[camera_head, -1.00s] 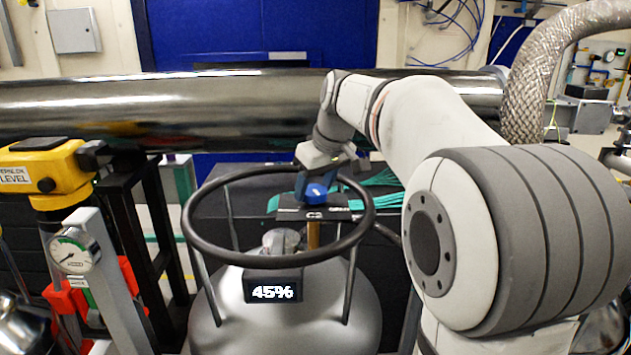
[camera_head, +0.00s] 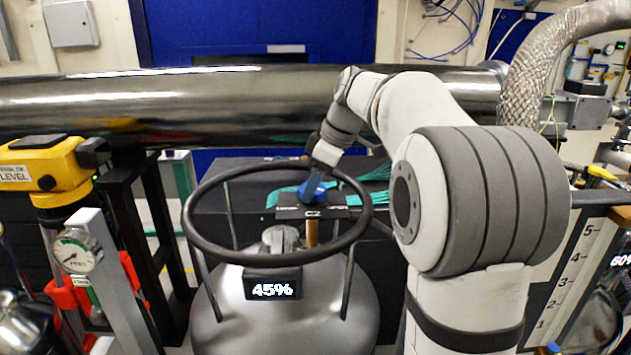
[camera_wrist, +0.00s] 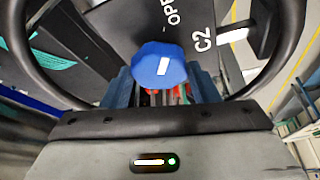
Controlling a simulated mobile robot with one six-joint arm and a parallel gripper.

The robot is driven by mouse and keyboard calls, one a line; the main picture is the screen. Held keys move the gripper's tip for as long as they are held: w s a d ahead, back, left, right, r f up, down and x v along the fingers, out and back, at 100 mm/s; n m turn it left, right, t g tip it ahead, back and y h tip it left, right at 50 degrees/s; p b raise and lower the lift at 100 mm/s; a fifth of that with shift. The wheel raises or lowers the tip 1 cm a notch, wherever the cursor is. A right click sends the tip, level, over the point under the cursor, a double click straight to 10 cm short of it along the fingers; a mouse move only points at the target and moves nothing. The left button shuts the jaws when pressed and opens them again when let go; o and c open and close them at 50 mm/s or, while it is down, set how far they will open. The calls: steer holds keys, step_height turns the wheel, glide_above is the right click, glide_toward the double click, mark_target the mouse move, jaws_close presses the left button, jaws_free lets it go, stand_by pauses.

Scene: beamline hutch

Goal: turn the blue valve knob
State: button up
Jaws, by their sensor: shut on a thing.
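The blue valve knob (camera_head: 313,189) sits on a dark plate marked C2 (camera_head: 325,212), above a silver dewar and inside its black ring handle. In the wrist view the knob (camera_wrist: 158,62) is a faceted blue cap with a white mark, beside the lettering "OPE" and "C2". My gripper (camera_head: 318,178) reaches down to the knob from behind the ring. In the wrist view my gripper (camera_wrist: 163,84) has a blue-grey finger on each side of the knob and is shut on it. The exact contact points are partly hidden under the cap.
A "45%" display (camera_head: 273,290) is on the dewar (camera_head: 240,325). A large steel pipe (camera_head: 220,105) runs behind. A yellow level (camera_head: 45,170) and a pressure gauge (camera_head: 77,252) stand at left.

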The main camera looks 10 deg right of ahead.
stand_by(0.4)
steer(key=o, duration=1)
steer(key=v, duration=0.7)
steer(key=shift+s+d+r, duration=0.15)
steer(key=shift+r, duration=0.2)
